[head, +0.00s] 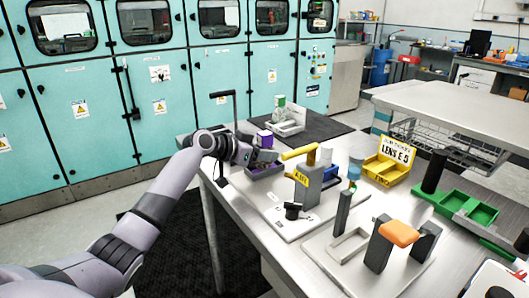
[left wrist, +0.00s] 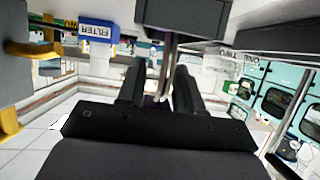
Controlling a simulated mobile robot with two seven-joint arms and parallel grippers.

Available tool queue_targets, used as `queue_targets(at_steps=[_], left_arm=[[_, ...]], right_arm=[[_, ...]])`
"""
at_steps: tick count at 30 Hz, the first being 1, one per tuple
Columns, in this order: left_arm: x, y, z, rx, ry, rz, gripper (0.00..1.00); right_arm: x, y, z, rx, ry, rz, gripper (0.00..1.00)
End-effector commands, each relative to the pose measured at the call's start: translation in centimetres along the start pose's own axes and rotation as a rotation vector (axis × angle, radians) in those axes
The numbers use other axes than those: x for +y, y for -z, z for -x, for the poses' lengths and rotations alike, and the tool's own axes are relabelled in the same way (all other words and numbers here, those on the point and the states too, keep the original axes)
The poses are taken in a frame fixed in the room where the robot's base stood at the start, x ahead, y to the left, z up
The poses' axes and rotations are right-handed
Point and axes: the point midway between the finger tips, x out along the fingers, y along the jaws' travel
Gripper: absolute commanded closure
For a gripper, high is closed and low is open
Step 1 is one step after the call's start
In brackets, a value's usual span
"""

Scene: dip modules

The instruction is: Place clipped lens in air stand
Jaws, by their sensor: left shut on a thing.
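A purple block (head: 264,139) shows right beside the gripper in the head view. The label is too small to read surely.
A yellow lens box (head: 388,163) stands behind right. An orange block on dark posts (head: 400,233) is at the front, green trays (head: 467,207) at the right. A dark mat with a white fixture (head: 286,127) lies behind.

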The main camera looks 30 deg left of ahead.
Motion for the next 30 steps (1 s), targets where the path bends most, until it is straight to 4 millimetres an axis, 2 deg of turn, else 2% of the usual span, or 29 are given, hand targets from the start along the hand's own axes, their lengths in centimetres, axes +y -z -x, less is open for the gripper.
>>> queue_targets(at_steps=[1, 2, 3, 14, 17, 22, 30], left_arm=[[0.0, -0.2, -0.1, 0.000, 0.000, 0.000, 0.95], [0.0, -0.1, -0.1, 0.000, 0.000, 0.000, 0.55], [0.0, -0.1, -0.1, 0.000, 0.000, -0.001, 0.42], [0.0, 0.2, 0.1, 0.000, 0.000, -0.001, 0.41], [-0.1, 0.1, 0.8, 0.000, 0.001, -0.002, 0.41], [0.0, -0.1, 3.2, -0.002, 0.002, -0.005, 0.41], [-0.1, -0.1, 8.5, -0.003, 0.002, -0.004, 0.41]], right_arm=[[0.0, -0.2, -0.2, 0.001, 0.000, 0.000, 0.57], [0.0, -0.1, -0.1, 0.001, 0.000, 0.001, 0.57], [0.0, 0.0, -0.1, 0.001, 0.000, 0.001, 0.57], [0.1, 0.2, 0.1, 0.002, -0.001, 0.001, 0.57], [0.1, 0.1, -0.1, 0.003, -0.001, 0.001, 0.57], [0.1, -0.1, -0.2, 0.003, -0.001, 0.001, 0.57], [0.1, -0.6, -0.6, 0.003, -0.001, 0.001, 0.57]])
